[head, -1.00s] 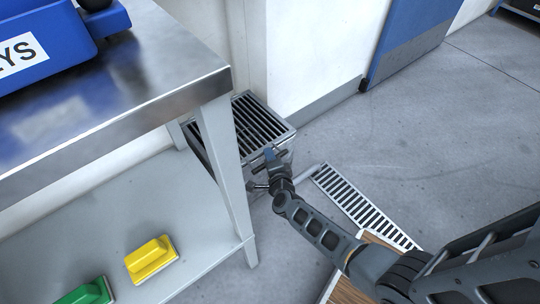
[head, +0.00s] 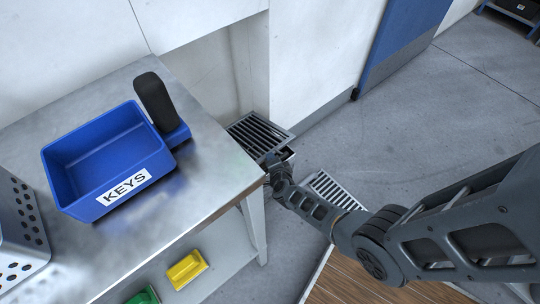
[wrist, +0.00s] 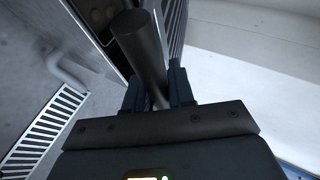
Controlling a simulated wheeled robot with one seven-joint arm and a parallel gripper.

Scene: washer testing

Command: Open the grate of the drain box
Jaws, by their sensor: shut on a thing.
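The drain box (head: 290,156) sits low in the wall corner beyond the table. Its slatted metal grate (head: 258,133) is tilted up a little at the near edge, with a dark gap beneath it. My gripper (head: 272,160) is at the grate's near edge, partly hidden by the table corner and my own wrist. In the wrist view my gripper (wrist: 158,88) is shut on a dark round handle (wrist: 138,42) between its two fingers. The grate slats show beside the handle in that view. The inside of the box is mostly hidden.
A floor drain (head: 335,192) lies right of the box; open floor extends beyond.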

